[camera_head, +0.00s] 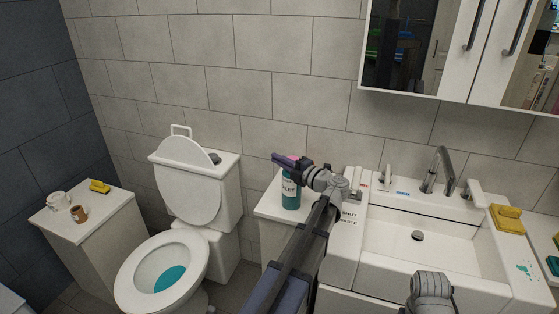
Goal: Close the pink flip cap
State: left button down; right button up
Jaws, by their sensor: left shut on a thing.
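A teal bottle (291,196) with dark lettering stands upright on a white cabinet between the toilet and the sink. Part of the pink flip cap (293,158) shows at its top, between and behind my fingers. My left gripper (282,159) is at the top of the bottle, pointing left, and is shut on the cap. The fingers hide most of the cap, so its lid angle cannot be told. The grey wrist of my right arm shows at the bottom right in front of the sink; its fingers are not visible.
The white sink (400,250) with a tall tap (437,168) is on the right, with a yellow sponge (507,217) on its edge. The toilet (165,265) stands left of the bottle. A cabinet at far left holds a mug (58,201), a brown cup (78,213) and a yellow object (99,186).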

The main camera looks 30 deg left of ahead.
pick_arm(q)
jog(key=shift+f, duration=0.1)
jog(key=c, duration=1.2)
grip_release()
jog(key=shift+c, duration=0.2)
jog(key=s+d, duration=0.1)
jog(key=d, duration=0.6)
jog(key=shift+s+d, duration=0.15)
jog(key=shift+d, duration=0.2)
